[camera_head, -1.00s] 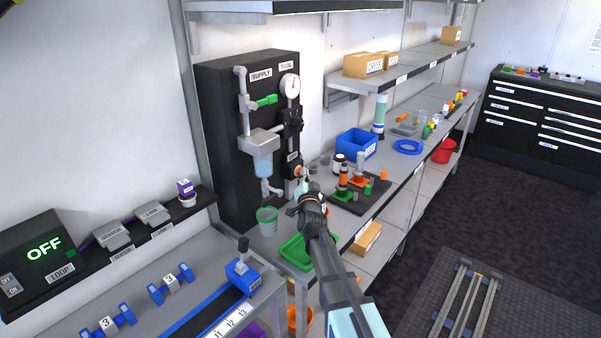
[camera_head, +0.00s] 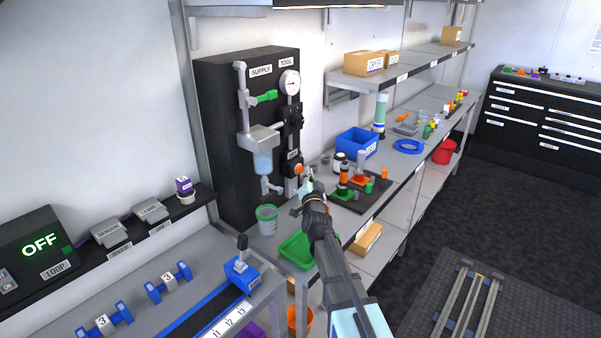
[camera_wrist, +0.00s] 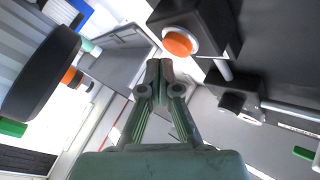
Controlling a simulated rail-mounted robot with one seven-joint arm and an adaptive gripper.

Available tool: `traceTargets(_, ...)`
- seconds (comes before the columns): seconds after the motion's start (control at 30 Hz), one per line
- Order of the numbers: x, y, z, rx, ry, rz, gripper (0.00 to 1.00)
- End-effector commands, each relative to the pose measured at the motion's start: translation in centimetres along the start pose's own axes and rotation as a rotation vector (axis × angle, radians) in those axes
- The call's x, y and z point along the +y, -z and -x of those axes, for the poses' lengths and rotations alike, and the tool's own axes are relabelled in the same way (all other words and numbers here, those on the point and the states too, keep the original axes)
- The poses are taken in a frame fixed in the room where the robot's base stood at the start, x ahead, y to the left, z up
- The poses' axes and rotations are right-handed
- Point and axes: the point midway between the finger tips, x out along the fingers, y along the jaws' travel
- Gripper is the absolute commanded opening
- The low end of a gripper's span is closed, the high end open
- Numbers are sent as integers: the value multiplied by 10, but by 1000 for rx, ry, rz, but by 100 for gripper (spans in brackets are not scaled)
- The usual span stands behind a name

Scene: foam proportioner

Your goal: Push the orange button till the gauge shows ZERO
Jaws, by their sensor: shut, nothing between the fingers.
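The orange button (camera_wrist: 178,43) sits on a dark box in the wrist view, just beyond and slightly right of my fingertips (camera_wrist: 160,68). A gap shows between the fingertips and the button there. In the head view the button (camera_head: 299,168) is low on the right side of the black panel. My gripper (camera_head: 306,178) is close in front of it, fingers shut and empty. The round white gauge (camera_head: 290,83) is at the panel's upper right. Its reddish needle is too small to read surely.
The black panel (camera_head: 222,130) carries grey pipes, a green-handled valve (camera_head: 264,97) and a clear bowl (camera_head: 263,163). A green-rimmed cup (camera_head: 267,222) and green tray (camera_head: 297,250) stand below. A dark board with orange and green parts (camera_head: 346,192) lies right of my gripper.

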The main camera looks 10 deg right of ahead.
Motion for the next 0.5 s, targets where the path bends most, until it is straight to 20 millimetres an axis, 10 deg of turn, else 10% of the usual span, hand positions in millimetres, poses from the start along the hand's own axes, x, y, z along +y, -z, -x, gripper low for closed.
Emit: traceTargets(0.5, 13, 8, 17, 2, 0, 0, 0)
